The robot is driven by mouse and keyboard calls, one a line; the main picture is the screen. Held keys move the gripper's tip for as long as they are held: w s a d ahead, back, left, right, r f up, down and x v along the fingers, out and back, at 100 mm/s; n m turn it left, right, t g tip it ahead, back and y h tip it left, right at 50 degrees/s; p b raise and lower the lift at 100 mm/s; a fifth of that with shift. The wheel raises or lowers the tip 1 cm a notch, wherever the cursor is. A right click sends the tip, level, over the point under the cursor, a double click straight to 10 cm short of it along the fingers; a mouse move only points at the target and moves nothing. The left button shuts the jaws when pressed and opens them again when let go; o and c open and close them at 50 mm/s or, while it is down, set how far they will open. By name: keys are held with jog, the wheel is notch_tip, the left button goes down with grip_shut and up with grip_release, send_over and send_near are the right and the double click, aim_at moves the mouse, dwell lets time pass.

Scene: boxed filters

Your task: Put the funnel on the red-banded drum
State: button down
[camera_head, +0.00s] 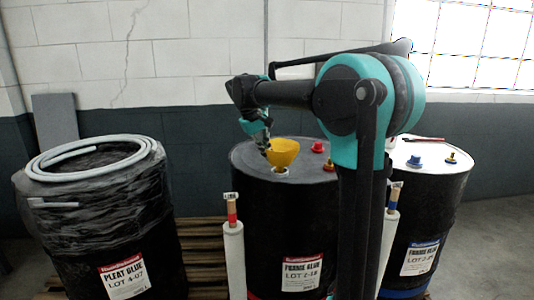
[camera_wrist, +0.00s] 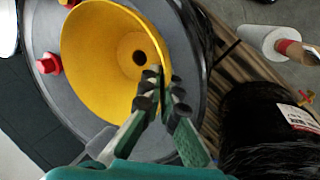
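A strip of red shows low on this drum, mostly cut off by the picture's edge. My gripper (camera_head: 264,148) is at the funnel's left side. In the wrist view my gripper (camera_wrist: 162,88) has its fingers close together on either side of the rim of the funnel (camera_wrist: 100,50), gripping it.
A red plug (camera_head: 317,147) and another fitting stand on the middle drum's lid. A blue-banded drum (camera_head: 450,200) with plugs stands right; a plastic-wrapped drum (camera_head: 60,230) topped with coiled hose stands left. White rolls (camera_head: 233,255) stand upright in front. My arm hides part of the middle drum.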

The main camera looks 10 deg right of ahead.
jog(key=shift+f, duration=0.55)
jog(key=shift+f, duration=0.35)
jog(key=shift+f, duration=0.2)
jog(key=c, duration=1.1)
grip_release()
jog(key=shift+r, duration=0.1)
jog(key=shift+r, duration=3.9)
